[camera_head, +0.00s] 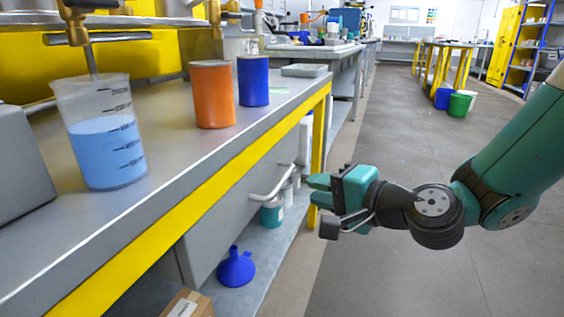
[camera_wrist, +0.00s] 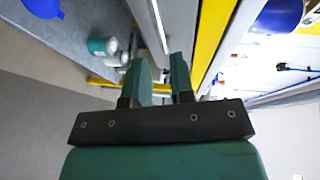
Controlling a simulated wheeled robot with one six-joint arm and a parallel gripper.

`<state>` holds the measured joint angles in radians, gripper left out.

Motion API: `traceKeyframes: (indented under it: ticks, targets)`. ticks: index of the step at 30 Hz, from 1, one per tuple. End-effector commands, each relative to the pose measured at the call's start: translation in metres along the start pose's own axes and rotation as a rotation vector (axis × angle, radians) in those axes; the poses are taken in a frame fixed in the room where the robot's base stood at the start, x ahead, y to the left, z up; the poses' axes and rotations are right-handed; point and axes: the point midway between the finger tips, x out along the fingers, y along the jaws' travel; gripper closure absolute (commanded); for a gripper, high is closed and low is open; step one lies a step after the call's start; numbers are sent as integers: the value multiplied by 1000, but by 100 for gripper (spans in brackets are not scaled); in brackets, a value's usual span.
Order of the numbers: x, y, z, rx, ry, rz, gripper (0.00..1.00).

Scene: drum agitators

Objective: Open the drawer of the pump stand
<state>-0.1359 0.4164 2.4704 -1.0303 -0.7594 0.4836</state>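The grey drawer front (camera_head: 222,228) is under the yellow edge of the bench at the left in the head view. It appears shut. Its pale bar handle (camera_head: 272,190) sticks out toward the aisle. My gripper (camera_head: 315,190) is just right of the handle, at about its height, and looks apart from it. In the wrist view my gripper (camera_wrist: 161,72) has its two green fingers spread with a gap and nothing held. A thin pale bar (camera_wrist: 158,24), apparently the handle, runs beyond the fingertips, roughly in line with the gap.
A beaker of blue liquid (camera_head: 107,145), an orange can (camera_head: 212,94) and a blue can (camera_head: 253,80) stand on the bench top. A blue funnel (camera_head: 236,268) and a cardboard box (camera_head: 188,304) are on the low shelf. The aisle floor (camera_head: 400,270) is clear.

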Motion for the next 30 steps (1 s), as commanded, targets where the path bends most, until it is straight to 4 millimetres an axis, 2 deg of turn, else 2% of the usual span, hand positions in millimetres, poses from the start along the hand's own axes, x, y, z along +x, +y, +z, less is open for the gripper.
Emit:
traceKeyframes:
  ticks: [1,6,13,18,26,29,30]
  targets:
    - [12,-3,2,-1,-7,3,78]
    - [49,-5,1,-2,-5,2,78]
    - [84,-3,1,-1,-2,0,78]
    - [94,0,1,-1,-1,1,78]
    - [94,1,1,0,-1,0,78]
    - [94,1,1,0,-1,0,100]
    - [94,1,1,0,-1,1,100]
